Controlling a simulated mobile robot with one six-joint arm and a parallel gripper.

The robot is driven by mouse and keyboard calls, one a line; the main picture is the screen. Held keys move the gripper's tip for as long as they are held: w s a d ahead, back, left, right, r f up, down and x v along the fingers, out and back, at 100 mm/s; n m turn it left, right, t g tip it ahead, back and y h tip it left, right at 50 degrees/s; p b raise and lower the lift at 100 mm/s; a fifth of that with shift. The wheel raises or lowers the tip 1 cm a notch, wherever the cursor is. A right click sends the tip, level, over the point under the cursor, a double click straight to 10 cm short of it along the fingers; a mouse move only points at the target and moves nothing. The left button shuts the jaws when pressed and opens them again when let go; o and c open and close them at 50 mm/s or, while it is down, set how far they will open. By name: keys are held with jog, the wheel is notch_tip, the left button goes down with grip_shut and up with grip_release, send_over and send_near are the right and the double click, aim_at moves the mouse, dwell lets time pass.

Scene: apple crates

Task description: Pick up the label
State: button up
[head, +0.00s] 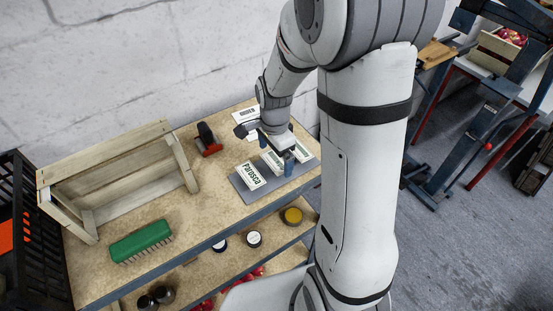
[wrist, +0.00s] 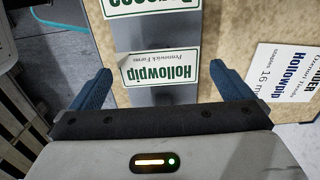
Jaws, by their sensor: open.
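White labels with green borders lie on a grey plate (head: 247,193) at the right end of the bench. One label (head: 250,177) reads "Parusca" in the head view; others lie beside it, partly hidden by my gripper (head: 275,153). In the wrist view, a "Hollowpip" label (wrist: 160,68) lies between the two blue fingers of my gripper (wrist: 160,68), with space on both sides. Another label (wrist: 150,5) is cut off at the top edge. My gripper is open and empty above the plate. I cannot tell its exact height.
A white printed card (wrist: 285,75) lies right of the plate in the wrist view. A wooden crate (head: 115,165), a green brush (head: 141,241) and a black-and-red tool (head: 208,139) are on the bench (head: 200,215). Jars and apples are on the shelf below.

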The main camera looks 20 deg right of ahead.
aim_at(275, 161)
jog(key=shift+f, duration=0.25)
dwell(0.5)
jog(key=shift+c, duration=0.4)
jog(key=c, duration=0.8)
jog(key=shift+r, duration=0.7)
notch_tip(275, 161, up, 9)
jog(key=shift+r, duration=0.1)
